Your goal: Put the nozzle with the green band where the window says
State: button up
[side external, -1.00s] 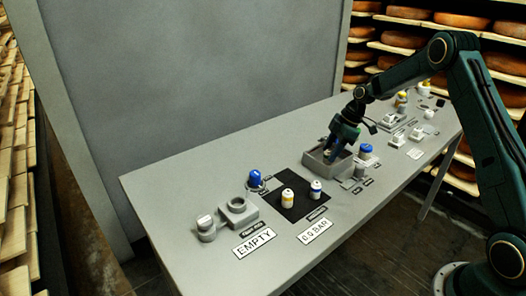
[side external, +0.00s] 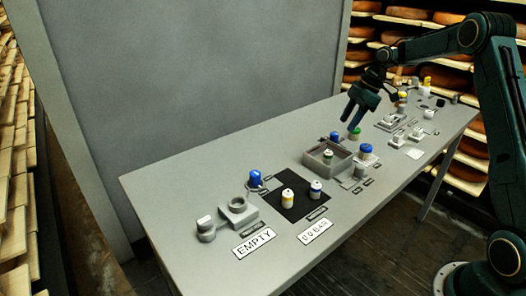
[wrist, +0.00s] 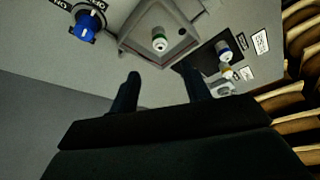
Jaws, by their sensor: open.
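A white nozzle with a green band (side external: 328,155) stands upright in the grey open-topped tray (side external: 313,163); the wrist view shows the nozzle (wrist: 159,43) inside the tray walls too. My gripper (side external: 357,117) is open and empty, raised above the table behind the tray. In the wrist view its fingers (wrist: 162,73) are apart with nothing between them. A white window reads "EMPTY" (side external: 254,242) in front of a grey block with a round socket (side external: 238,206). Beside it, another window reads "0.0 BAR" (side external: 317,230).
A yellow-banded nozzle (side external: 288,197) and a blue-banded nozzle (side external: 316,188) stand on a black mat (side external: 291,211). Blue knobs (side external: 256,177) (side external: 366,150) stand near the mat and tray. A green-topped piece (side external: 354,132) stands behind the tray.

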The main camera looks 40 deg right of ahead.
jog(key=shift+r, duration=0.2)
dwell(0.5)
jog(key=s+a+r+m+t+h, duration=0.1)
jog(key=s+a+r+m, duration=0.1)
jog(key=s+a+r, duration=0.45)
jog(key=s+a+r+m+h, duration=0.1)
jog(key=s+a+r+m, duration=0.25)
jog(key=a+r, duration=0.45)
jog(key=s+a+f+m+t, duration=0.1)
jog(key=s+a, duration=0.3)
jog(key=s, duration=0.6)
jog(key=s+a+f+m+t+h, duration=0.1)
jog(key=s+a+m, duration=0.2)
jog(key=s, duration=0.8)
jog(key=shift+s+a+f+m+h, duration=0.15)
jog(key=shift+a+f+m+h, duration=0.2)
jog(key=shift+m, duration=0.5)
